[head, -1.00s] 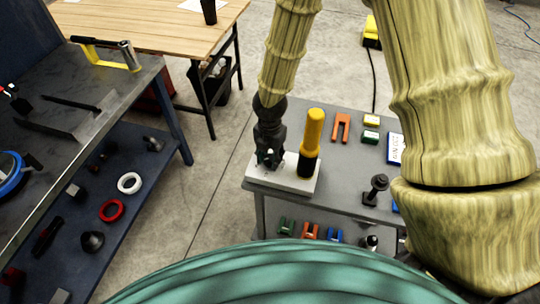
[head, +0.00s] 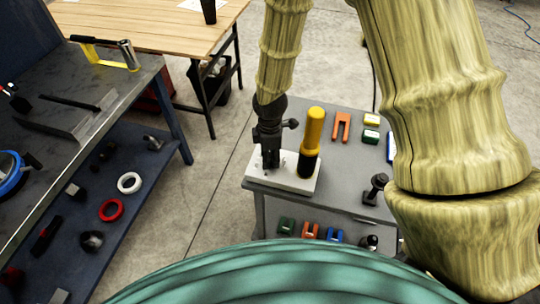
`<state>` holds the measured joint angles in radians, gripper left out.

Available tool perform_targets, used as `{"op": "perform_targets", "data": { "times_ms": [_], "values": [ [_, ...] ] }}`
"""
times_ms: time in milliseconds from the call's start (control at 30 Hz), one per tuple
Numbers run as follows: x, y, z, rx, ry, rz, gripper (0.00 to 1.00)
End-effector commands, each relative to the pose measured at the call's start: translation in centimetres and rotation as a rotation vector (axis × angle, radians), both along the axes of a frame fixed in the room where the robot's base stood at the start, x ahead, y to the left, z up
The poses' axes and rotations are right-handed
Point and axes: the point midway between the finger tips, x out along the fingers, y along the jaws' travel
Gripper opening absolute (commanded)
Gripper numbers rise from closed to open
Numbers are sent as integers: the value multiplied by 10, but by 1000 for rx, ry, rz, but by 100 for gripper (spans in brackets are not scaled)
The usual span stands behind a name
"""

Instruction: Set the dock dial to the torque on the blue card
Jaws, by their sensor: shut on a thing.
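The pale dock block (head: 307,187) sits at the left end of the grey cart top. A tool with a yellow handle and black lower part (head: 313,130) stands upright in its right side. My gripper (head: 270,167) points down onto the left part of the dock and is shut on the dock dial there. The fingers hide the dial, so its setting cannot be read. The blue-edged card (head: 390,148) lies at the right of the cart top. My arm covers most of it, and its figures cannot be read.
A dark workbench (head: 60,125) stands at the left.

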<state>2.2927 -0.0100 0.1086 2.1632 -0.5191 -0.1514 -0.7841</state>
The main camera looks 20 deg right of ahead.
Motion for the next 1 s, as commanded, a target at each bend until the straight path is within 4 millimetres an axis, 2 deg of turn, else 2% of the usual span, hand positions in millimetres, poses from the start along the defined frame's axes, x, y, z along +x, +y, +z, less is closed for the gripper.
{"op": "perform_targets", "data": {
  "times_ms": [1000],
  "values": [
    [0,-1,0,-1,0,-940,12]
  ]
}}
